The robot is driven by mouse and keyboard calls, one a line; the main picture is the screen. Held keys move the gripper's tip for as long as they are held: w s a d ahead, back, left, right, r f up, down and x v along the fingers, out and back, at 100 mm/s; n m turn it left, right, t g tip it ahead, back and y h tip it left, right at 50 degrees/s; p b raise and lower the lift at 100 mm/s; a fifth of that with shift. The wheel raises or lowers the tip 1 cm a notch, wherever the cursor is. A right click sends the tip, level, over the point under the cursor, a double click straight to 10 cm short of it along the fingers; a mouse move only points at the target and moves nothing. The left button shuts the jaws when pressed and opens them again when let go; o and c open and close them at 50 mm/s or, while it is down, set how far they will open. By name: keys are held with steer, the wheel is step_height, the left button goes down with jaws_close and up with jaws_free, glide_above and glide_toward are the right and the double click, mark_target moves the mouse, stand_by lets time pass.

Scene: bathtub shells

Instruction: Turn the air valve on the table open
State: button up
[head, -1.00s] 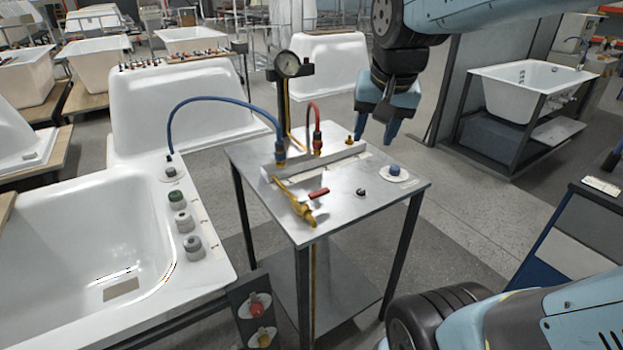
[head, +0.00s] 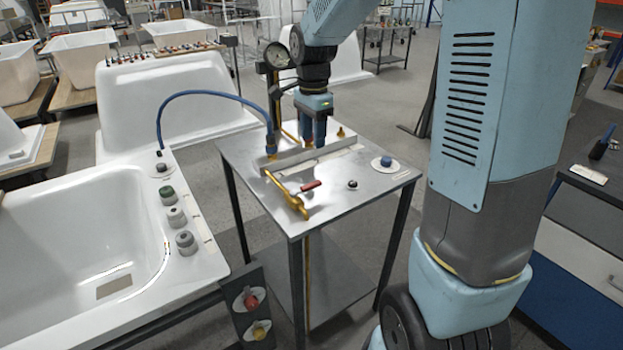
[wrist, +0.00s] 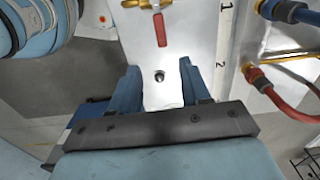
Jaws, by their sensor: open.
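The air valve appears to be the brass fitting (head: 290,197) with a red lever (head: 311,186), near the front of the metal table (head: 330,214). The lever lies at an angle to the brass pipe in the head view. In the wrist view the red lever (wrist: 160,29) shows at the top, below part of the brass body (wrist: 146,4). My gripper (head: 313,143) points down over the back part of the table, behind the lever and apart from it. In the wrist view its two fingers (wrist: 158,84) are spread with nothing held; a small black knob (wrist: 159,76) shows between them.
A manifold bar (head: 308,156) with a blue hose (head: 215,95) and a red hose (wrist: 288,107) crosses the table. A gauge (head: 277,54) stands behind. A blue button (head: 386,161) sits at right. A white bathtub (head: 70,240) is close on the left.

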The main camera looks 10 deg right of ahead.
mark_target(312, 184)
step_height(312, 184, down, 14)
steer(key=shift+w, duration=0.1)
stand_by(0.5)
jaws_close()
stand_by(0.5)
